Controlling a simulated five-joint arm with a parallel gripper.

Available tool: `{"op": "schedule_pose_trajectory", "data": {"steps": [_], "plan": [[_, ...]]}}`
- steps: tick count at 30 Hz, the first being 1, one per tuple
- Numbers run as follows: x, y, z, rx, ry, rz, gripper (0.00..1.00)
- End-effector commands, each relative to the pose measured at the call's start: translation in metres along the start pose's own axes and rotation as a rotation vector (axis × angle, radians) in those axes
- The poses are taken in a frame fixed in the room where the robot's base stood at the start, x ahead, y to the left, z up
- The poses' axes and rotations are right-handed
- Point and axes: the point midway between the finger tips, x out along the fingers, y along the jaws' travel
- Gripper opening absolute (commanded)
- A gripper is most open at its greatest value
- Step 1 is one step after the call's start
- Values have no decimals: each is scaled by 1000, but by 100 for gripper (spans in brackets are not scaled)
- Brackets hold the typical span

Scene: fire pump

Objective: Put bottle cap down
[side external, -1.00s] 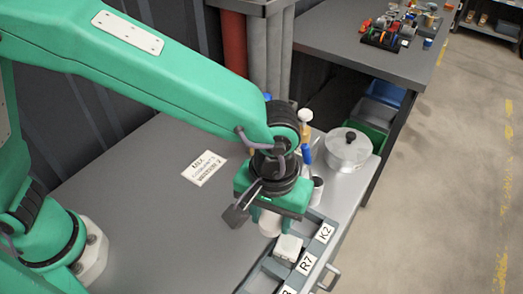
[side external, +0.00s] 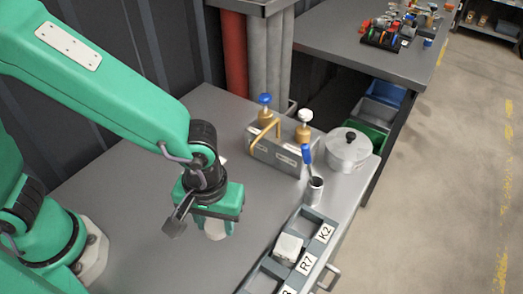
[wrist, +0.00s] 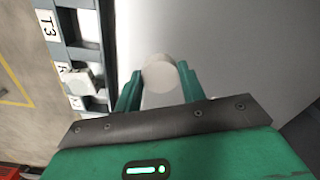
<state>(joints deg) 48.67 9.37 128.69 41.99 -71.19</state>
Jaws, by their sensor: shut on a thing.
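My gripper (side external: 214,224) is shut on the bottle cap (side external: 216,231), a pale, round-ended piece, and points down over the grey table (side external: 130,190). In the wrist view the cap (wrist: 160,78) sits between the two green fingers, with its rounded end past the fingertips. It is left of the labelled tray and apart from it. I cannot tell whether the cap touches the table top or hangs just above it.
The grey labelled tray (side external: 318,227) holds a white block (side external: 288,248). The table's middle is clear.

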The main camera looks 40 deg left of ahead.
Motion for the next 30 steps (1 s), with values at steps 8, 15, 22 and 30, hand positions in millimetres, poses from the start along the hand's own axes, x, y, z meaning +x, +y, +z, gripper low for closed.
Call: {"op": "schedule_pose_trajectory", "data": {"steps": [8, 15, 22, 30], "plan": [[23, 0, 0, 1, -2, -4, 20], [43, 0, 0, 1, -1, -2, 20], [46, 0, 0, 1, 0, -1, 20], [67, 0, 0, 1, -1, -3, 20]]}}
